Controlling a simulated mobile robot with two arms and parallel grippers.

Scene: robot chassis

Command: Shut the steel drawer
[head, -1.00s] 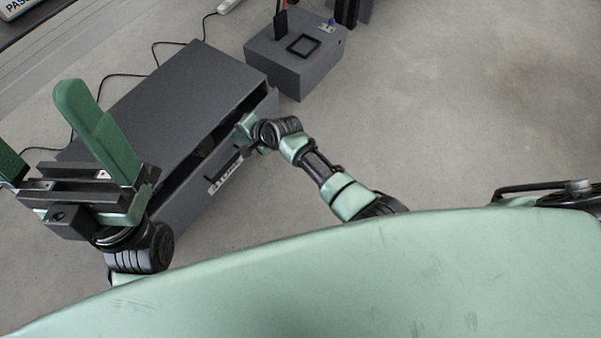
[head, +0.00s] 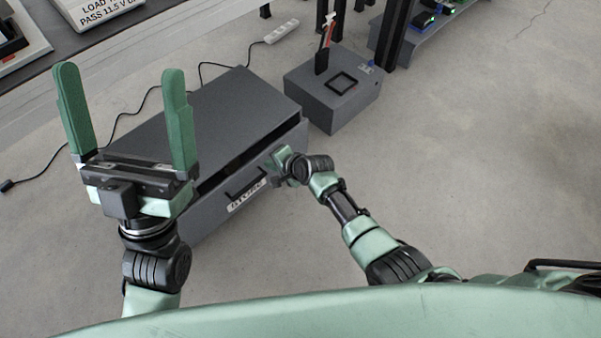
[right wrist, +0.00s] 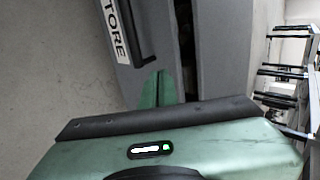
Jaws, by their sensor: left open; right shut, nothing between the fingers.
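The steel drawer (head: 205,222) is the grey front of a low grey cabinet (head: 215,105) on the floor. It has a dark handle (head: 246,182) and a white "STORE" label (head: 247,197). A dark gap shows between the drawer front and the cabinet, so it stands partly open. My right gripper (head: 280,156) is shut and empty at the right part of the drawer front, seemingly touching it. In the right wrist view its green fingers (right wrist: 158,88) are together by the drawer face (right wrist: 170,60), beside the handle. My left gripper (head: 121,72) is open and empty, raised at the left.
A smaller grey box (head: 333,100) with a black frame and a red-black lead stands behind the cabinet's right end. A white power strip (head: 282,32) and black cables lie behind. The concrete floor (head: 470,170) at the right is clear.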

